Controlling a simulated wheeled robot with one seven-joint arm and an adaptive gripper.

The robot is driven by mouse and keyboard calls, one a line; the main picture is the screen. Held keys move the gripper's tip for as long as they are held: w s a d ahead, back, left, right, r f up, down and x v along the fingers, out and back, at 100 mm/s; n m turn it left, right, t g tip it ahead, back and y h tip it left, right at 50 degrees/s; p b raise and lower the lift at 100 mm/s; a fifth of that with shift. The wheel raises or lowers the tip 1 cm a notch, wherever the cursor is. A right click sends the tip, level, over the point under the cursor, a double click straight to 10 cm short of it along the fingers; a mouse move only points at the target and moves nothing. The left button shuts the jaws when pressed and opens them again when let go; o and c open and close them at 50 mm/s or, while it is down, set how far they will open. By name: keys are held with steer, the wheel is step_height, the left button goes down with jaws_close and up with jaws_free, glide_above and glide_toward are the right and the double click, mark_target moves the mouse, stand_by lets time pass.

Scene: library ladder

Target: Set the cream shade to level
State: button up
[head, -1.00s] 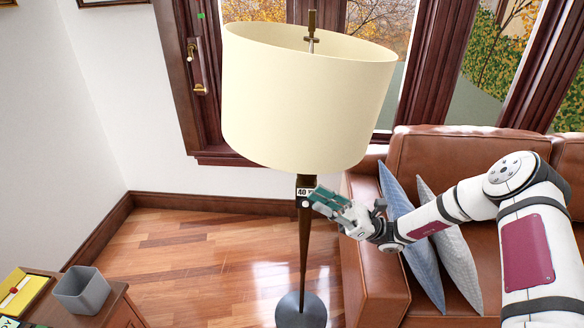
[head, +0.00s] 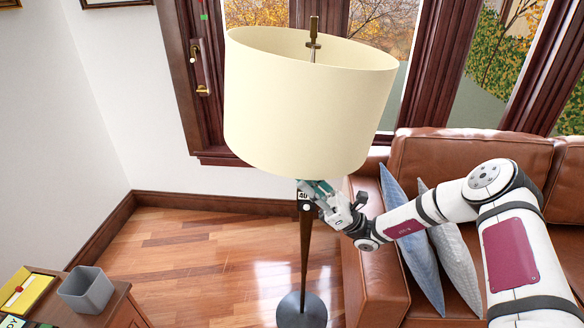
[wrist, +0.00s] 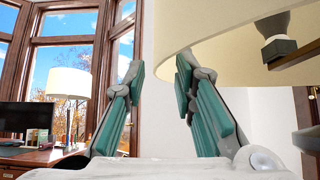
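The cream shade (head: 305,105) sits on a dark floor lamp stand (head: 304,245) in the head view. It is tilted, its top rim sloping down to the right. My gripper (head: 314,187) is just under the shade's lower rim, by the label on the stand. In the wrist view, its two teal fingers (wrist: 160,68) are apart with nothing held between them. The shade's lower edge (wrist: 205,40) shows beyond and above the right finger, with a dark socket (wrist: 277,38) beneath it. Whether a finger touches the rim I cannot tell.
A brown leather sofa (head: 440,160) with cushions (head: 408,245) stands at right, under my arm. Windows are behind the lamp. A side table (head: 110,312) with a grey bin (head: 87,290) is at lower left. The wooden floor (head: 190,245) left of the stand is clear.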

mark_target(300, 178)
steer(key=shift+p+x, duration=0.55)
steer(key=shift+x, duration=2.1)
jaws_close()
